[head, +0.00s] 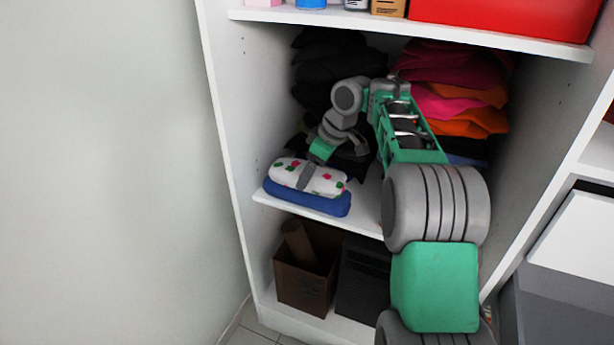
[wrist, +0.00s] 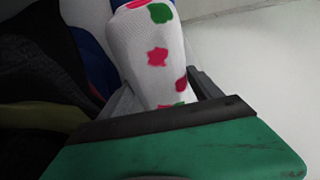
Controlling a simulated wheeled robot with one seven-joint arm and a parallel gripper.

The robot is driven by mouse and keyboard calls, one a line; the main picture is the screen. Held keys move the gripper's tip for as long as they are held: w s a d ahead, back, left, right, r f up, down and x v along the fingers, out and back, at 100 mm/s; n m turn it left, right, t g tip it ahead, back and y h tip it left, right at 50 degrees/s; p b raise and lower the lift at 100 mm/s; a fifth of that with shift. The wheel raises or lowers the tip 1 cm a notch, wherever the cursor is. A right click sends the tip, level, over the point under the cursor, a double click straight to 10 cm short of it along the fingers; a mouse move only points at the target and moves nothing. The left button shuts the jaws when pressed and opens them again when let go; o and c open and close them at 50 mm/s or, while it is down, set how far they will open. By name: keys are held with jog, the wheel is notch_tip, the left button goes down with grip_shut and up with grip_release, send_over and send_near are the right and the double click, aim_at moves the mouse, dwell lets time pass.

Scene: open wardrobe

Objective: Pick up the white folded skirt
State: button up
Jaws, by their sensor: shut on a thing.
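The white folded skirt (head: 325,183) has red, pink and green spots. It lies on top of a blue folded cloth (head: 322,204) at the front left of the middle shelf. My gripper (head: 306,176) reaches down onto it from the shelf's inner side. In the wrist view the white skirt (wrist: 152,60) sits between the two fingers of my gripper (wrist: 165,92), which is shut on it. Part of the blue cloth (wrist: 92,50) shows beside the skirt. I cannot tell whether the skirt is lifted clear of the blue cloth.
Dark folded clothes (head: 325,65) are stacked behind my gripper, and pink and orange clothes (head: 455,100) are stacked to the right. The upper shelf (head: 420,30) is overhead. A brown box (head: 303,283) stands below. The wardrobe's left side wall (head: 240,110) is close to the skirt.

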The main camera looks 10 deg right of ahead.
jog(key=o, duration=0.4)
jog(key=c, duration=0.4)
notch_tip(320, 180, up, 7)
jog(key=p, duration=0.7)
jog(key=shift+r+p, duration=0.15)
jog(key=shift+p, duration=0.2)
